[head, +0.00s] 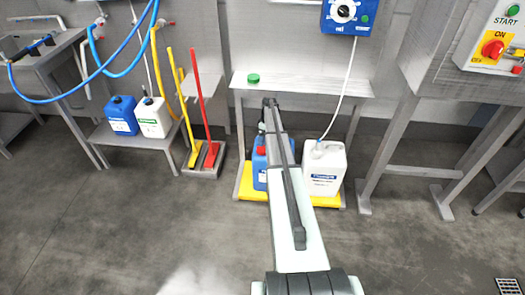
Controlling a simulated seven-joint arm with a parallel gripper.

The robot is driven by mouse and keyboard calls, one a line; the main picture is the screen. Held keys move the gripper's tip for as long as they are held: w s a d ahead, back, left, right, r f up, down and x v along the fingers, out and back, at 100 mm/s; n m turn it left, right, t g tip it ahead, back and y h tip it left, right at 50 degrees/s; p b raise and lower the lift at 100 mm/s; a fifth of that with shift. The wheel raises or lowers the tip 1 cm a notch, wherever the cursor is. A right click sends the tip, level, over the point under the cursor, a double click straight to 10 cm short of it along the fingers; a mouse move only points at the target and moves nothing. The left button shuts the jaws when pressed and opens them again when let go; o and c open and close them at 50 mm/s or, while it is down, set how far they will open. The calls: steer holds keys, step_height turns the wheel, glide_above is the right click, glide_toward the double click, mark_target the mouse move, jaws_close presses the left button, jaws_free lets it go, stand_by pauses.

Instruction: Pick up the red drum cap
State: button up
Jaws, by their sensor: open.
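A blue drum (260,172) stands on a yellow tray under the steel table, partly hidden behind my arm. A small red patch (261,150) at its top looks like the red drum cap, mostly hidden by my arm. My gripper (262,128) is at the far end of my arm, close above the blue drum. It is open; its fingers are small and hard to make out. I see nothing held in it, and I cannot tell whether it touches the cap.
A white canister (324,168) with a hose stands right of the blue drum on the yellow tray (246,190). A green cap (253,78) lies on the steel table (310,88). Red and yellow brushes (203,110) stand left. The floor in front is clear.

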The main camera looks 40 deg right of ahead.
mark_target(262, 149)
steer(key=m, duration=0.5)
steer(key=shift+w+m, duration=0.25)
steer(key=shift+m, duration=0.15)
steer(key=m, duration=0.5)
steer(key=shift+w+a, duration=0.1)
steer(key=shift+w, duration=0.05)
steer(key=m, duration=1.1)
steer(key=shift+a, duration=0.1)
steer(key=shift+f+m, duration=0.4)
steer(key=shift+a+f, duration=0.2)
steer(key=shift+f, duration=1.55)
steer(key=shift+a+f, duration=0.2)
steer(key=shift+f, duration=1.5)
steer(key=shift+c, duration=0.4)
steer(key=c, duration=1)
